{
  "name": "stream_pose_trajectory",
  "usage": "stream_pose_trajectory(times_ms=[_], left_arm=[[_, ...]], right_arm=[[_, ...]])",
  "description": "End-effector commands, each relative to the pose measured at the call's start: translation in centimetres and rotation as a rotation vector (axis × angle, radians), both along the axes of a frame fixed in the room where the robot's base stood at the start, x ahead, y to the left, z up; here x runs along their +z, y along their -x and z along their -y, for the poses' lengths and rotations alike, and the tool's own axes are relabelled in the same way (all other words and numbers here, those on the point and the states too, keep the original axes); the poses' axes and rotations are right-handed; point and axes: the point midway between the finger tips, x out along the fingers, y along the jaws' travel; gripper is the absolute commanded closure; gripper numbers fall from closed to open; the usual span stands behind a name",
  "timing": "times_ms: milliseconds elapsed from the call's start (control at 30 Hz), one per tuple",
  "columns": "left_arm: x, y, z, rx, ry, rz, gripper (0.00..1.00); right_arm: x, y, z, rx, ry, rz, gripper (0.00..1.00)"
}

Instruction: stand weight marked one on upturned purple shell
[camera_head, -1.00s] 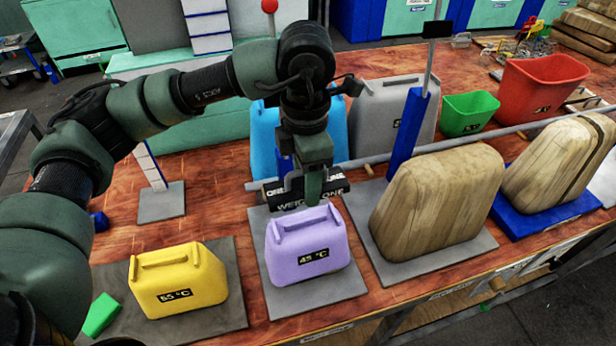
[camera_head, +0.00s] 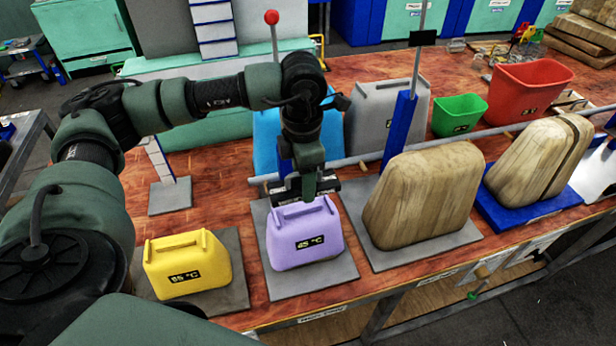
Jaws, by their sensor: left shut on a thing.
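The purple shell (camera_head: 304,235), marked 45 °C, stands on a grey plate (camera_head: 318,283) at the front middle of the bench. My left gripper (camera_head: 308,194) is over its top back edge, pointing down. It is shut on a black weight (camera_head: 328,187), which shows as a dark bar on both sides of the fingers. The weight is at the shell's top; I cannot tell whether they touch. Its marking is not readable now, though "WEIGHT ONE" showed earlier. The gripper hides the weight's middle. My right gripper is not in view.
A yellow shell (camera_head: 187,268), marked 55 °C, stands to the left. A large wooden block (camera_head: 422,200) stands close on the right. Behind are a blue shell (camera_head: 268,140), a grey shell (camera_head: 385,110) and a long grey bar (camera_head: 470,135). Green (camera_head: 460,115) and red (camera_head: 530,90) bins stand farther right.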

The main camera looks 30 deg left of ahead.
Motion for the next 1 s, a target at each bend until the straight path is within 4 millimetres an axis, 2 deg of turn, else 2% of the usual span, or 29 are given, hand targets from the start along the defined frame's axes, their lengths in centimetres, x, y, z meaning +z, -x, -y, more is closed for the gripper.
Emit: stream_pose_trajectory(times_ms=[200, 533, 633, 1000], left_arm=[[-2.2, -0.1, 0.0, 0.001, 0.000, 0.005, 1.00], [-5.3, -0.1, 0.0, 0.001, 0.001, 0.004, 1.00], [-5.5, -0.1, 0.0, 0.000, 0.002, 0.005, 1.00], [-5.3, -0.1, 0.1, 0.000, 0.002, 0.005, 1.00]], right_arm=[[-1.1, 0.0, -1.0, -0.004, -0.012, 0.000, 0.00], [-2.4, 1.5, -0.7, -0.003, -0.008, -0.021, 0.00], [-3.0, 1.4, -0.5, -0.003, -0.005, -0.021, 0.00], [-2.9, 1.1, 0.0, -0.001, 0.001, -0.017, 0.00]])
